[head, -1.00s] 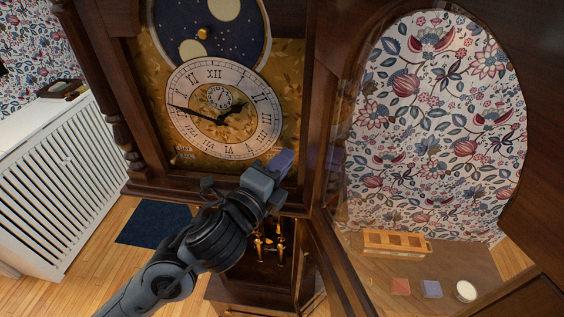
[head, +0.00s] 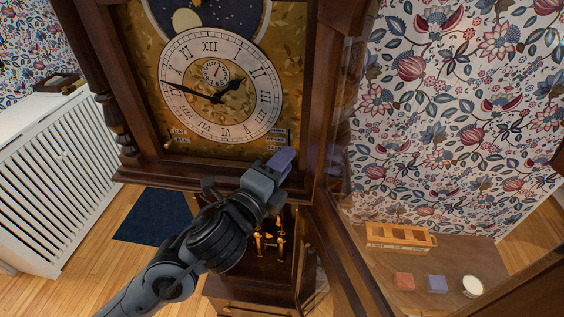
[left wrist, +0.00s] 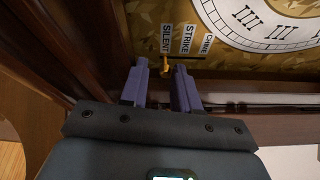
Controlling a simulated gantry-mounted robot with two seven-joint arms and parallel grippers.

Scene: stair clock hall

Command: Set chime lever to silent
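The chime lever (left wrist: 166,64) is a small gold peg at the lower edge of the brass dial. In the left wrist view it lines up with the SILENT label (left wrist: 166,38), beside the STRIKE label (left wrist: 187,39) and the CHIME label (left wrist: 208,44). My left gripper (left wrist: 160,75) is open, its two purple fingers apart on either side of the lever; contact cannot be told. In the head view my left gripper (head: 283,160) is just below the label plates (head: 278,139) at the dial's lower right, and the lever is not clear there. My right gripper is not in view.
The clock's wooden frame (head: 190,172) runs just under the dial (head: 222,87), close to my gripper. The open glazed door (head: 335,235) stands to the right. A wooden rack (head: 399,235), a red block (head: 404,281), a blue block (head: 437,284) and a white round item (head: 472,286) lie beyond it.

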